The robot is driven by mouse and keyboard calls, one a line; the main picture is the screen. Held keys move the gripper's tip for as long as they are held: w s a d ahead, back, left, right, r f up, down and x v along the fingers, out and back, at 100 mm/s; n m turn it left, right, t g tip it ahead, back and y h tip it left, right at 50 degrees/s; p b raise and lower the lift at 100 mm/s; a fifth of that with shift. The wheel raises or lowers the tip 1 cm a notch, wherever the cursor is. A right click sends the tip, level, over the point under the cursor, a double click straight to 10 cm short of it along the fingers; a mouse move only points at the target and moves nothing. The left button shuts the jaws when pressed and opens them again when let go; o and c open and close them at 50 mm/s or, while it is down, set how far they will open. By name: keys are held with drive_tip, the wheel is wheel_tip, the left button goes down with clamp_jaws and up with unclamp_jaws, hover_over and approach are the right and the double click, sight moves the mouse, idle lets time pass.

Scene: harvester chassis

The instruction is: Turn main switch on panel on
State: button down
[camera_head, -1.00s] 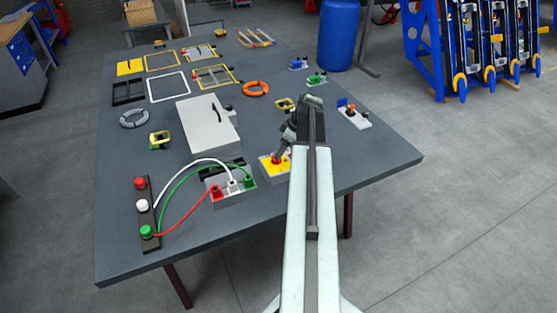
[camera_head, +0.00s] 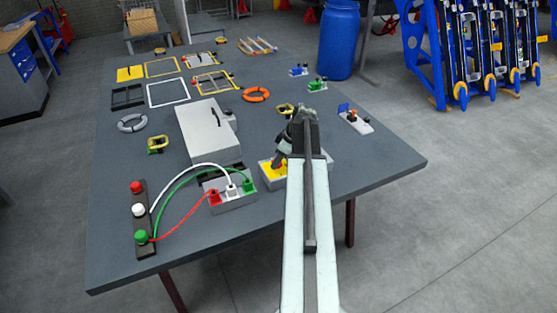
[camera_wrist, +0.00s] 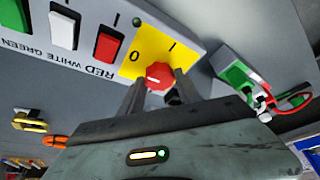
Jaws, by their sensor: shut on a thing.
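The main switch is a red knob (camera_wrist: 159,76) on a yellow plate (camera_wrist: 150,42) marked 0 and I. The plate sits on a grey panel (camera_wrist: 205,18) beside labelled red, white and green rocker switches. My gripper (camera_wrist: 160,84) is shut on the red knob, one finger on each side. I cannot tell which mark the knob points to. In the head view the yellow plate (camera_head: 266,169) shows at the table's front edge, left of my arm. There the knob is hidden by my gripper (camera_head: 279,162).
Left of the switch stands a grey socket box (camera_head: 232,203) with red, white and green cables. A larger grey box (camera_head: 205,130) with a handle is behind it.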

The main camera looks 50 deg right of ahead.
drive_tip(key=m, duration=0.2)
drive_tip(key=m+h, duration=0.1)
drive_tip(key=shift+s+a+m+h, duration=0.1)
drive_tip(key=shift+a+m+h, duration=0.1)
drive_tip(key=shift+m+h, duration=0.15)
drive_tip(key=m+h, duration=0.1)
drive_tip(key=m, duration=0.1)
drive_tip(key=m+h, duration=0.1)
drive_tip(key=m, duration=0.2)
drive_tip(key=shift+a+m, duration=0.1)
drive_tip(key=shift+m, duration=0.15)
drive_tip(key=m+g+h, duration=0.1)
drive_tip(key=m, duration=0.3)
drive_tip(key=shift+w, duration=0.2)
drive_tip(key=shift+a+m+g+h, duration=0.1)
drive_tip(key=shift+m+g+h, duration=0.25)
drive_tip(key=shift+m, duration=0.75)
drive_tip(key=shift+m+g+h, duration=0.2)
drive_tip(key=shift+m+g, duration=0.15)
drive_tip(key=shift+m, duration=0.75)
drive_tip(key=c, duration=0.8)
unclamp_jaws()
drive_tip(key=shift+c, duration=0.2)
